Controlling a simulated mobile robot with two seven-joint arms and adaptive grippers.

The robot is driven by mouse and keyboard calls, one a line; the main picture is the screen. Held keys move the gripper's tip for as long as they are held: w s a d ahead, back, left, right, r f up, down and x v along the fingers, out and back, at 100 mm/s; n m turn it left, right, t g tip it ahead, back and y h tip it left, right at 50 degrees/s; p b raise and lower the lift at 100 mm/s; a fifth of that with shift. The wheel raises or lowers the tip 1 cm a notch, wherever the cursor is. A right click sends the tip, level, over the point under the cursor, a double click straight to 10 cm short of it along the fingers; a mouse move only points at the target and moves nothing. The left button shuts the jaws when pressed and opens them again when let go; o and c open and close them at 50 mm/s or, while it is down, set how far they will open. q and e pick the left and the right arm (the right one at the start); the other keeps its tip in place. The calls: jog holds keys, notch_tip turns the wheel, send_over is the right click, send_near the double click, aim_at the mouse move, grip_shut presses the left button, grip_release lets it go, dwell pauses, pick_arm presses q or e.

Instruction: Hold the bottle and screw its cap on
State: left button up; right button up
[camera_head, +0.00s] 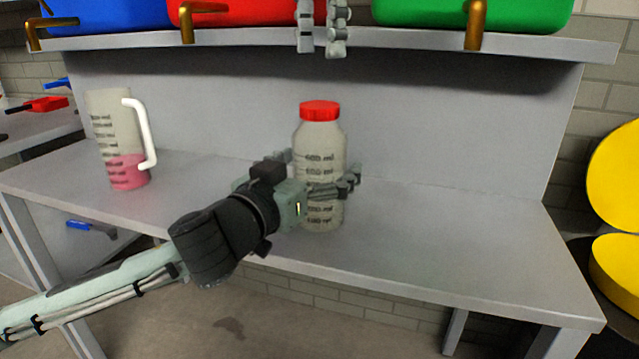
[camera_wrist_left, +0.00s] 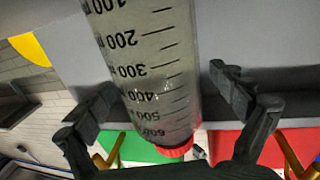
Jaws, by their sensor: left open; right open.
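The bottle (camera_head: 320,155) is translucent with black volume marks and stands upright on the grey bench. A red cap (camera_head: 320,111) sits on its mouth; I cannot tell how tightly. My left gripper (camera_head: 318,176) is open around the middle of the bottle, one finger on each side. In the left wrist view the bottle (camera_wrist_left: 150,65) appears upside down between the fingers of the left gripper (camera_wrist_left: 165,98), with gaps visible and the red cap (camera_wrist_left: 176,151) at the bottom. My right gripper (camera_head: 321,47) is open, empty and points down above the cap.
A measuring jug (camera_head: 113,125) with pink liquid and a white handle stands at the left of the bench (camera_head: 440,235). A shelf (camera_head: 420,42) with blue, red and green bins runs above. The bench right of the bottle is clear.

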pick_arm(q)
jog(key=shift+w+d, duration=0.15)
jog(key=shift+w, duration=0.1)
jog(key=shift+c, duration=0.6)
